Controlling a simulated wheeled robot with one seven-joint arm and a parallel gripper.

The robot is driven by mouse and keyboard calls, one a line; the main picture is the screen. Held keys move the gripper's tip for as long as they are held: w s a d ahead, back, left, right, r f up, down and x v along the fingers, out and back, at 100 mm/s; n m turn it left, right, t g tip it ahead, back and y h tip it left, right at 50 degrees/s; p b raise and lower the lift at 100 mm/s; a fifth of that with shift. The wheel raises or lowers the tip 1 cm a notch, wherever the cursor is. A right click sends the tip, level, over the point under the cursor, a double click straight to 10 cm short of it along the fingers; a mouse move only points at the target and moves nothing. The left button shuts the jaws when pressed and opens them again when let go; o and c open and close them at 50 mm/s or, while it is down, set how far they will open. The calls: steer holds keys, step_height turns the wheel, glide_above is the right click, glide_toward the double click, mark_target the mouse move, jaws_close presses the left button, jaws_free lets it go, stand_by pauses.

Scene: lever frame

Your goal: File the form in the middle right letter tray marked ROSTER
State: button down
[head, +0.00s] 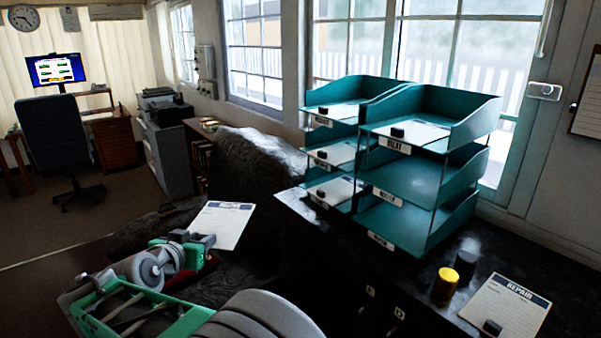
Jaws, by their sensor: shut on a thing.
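My gripper (203,240) is shut on the form (221,222), a white sheet with a dark header band, at the lower left over the dark sofa. The form is held up and tilted, left of and apart from the trays. The middle right letter tray (463,174) is teal and sits in the right stack. Its front label (387,197) is too small to read surely. No paper shows in it, though the far inside is partly shaded. The top right tray (478,112) holds a sheet with a black block. The bottom right tray (453,220) looks empty.
The left stack (341,88) has several teal trays with papers and black blocks. The sofa (255,160) lies left of the cabinet.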

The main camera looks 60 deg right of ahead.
steer(key=s+d+r+m+g+p, duration=0.3)
steer(key=s+d+r+m+g, duration=0.3)
steer(key=s, duration=0.5)
steer(key=s+d+r+m+g+p, duration=0.2)
steer(key=s+d+r+m+g, duration=0.25)
steer(key=s+d+r, duration=0.55)
steer(key=s+d+f+b, duration=0.2)
steer(key=s+d, duration=0.1)
steer(key=d, duration=0.3)
steer(key=s+d+f+b, duration=0.2)
steer(key=s+d, duration=0.2)
steer(key=d, duration=0.3)
steer(key=s+d+f+g+b, duration=0.1)
steer(key=s+d+f+b, duration=0.2)
steer(key=d, duration=0.4)
steer(key=shift+s+y, duration=0.3)
steer(key=shift+s, duration=0.35)
steer(key=shift+f+b, duration=0.55)
steer(key=shift+f, duration=0.05)
steer(key=c, duration=1)
jaws_free()
